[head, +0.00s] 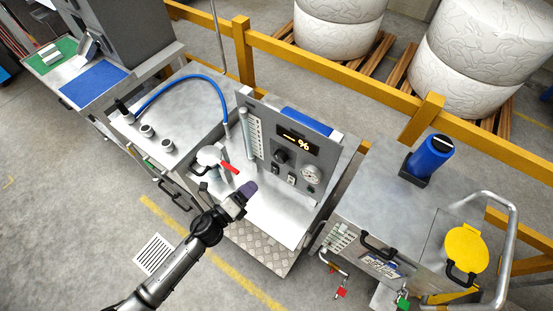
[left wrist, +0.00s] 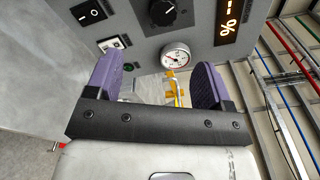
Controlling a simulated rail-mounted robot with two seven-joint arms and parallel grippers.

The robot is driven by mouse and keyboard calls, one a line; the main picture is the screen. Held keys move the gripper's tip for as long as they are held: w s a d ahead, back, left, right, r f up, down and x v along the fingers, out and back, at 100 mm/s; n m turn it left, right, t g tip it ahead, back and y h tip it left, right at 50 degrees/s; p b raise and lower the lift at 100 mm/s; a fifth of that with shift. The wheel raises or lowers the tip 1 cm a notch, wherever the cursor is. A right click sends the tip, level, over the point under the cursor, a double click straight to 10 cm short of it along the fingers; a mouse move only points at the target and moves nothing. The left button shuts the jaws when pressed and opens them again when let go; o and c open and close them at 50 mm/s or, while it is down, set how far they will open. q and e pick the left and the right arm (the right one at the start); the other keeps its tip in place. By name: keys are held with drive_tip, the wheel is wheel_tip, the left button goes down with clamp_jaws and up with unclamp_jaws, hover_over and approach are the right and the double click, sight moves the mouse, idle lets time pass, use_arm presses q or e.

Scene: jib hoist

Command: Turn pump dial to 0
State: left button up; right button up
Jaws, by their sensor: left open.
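The pump dial, a black knob with a pale pointer mark, is on the grey control panel (head: 258,152) in the head view (head: 280,157) and at the top of the left wrist view (left wrist: 162,12). The panel's display (head: 297,142) shows dashes and a % sign; it also shows in the left wrist view (left wrist: 229,22). My left gripper (head: 247,189) is in front of the panel, below and left of the dial. In the left wrist view its purple fingers (left wrist: 157,84) are wide apart with nothing between them, and the dial is apart from them. My right gripper is not in view.
A round gauge (head: 312,175) and small switches (head: 291,179) sit near the dial. A valve with a red lever (head: 229,167) stands close to my left gripper. A blue hose (head: 180,80) arches behind. A blue cylinder (head: 429,157) stands on the bench at right.

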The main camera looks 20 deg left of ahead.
sight(278, 160)
use_arm(q)
drive_tip(key=shift+m, duration=0.6)
drive_tip(key=x, duration=0.6)
drive_tip(key=p+x, duration=0.1)
drive_tip(key=x, duration=0.5)
drive_tip(key=shift+w+d+r, duration=0.2)
drive_tip(key=shift+w+d, duration=0.1)
drive_tip(key=shift+w+d+p, duration=0.15)
drive_tip(key=shift+w+p, duration=0.15)
drive_tip(key=shift+w, duration=0.2)
drive_tip(key=c, duration=0.9)
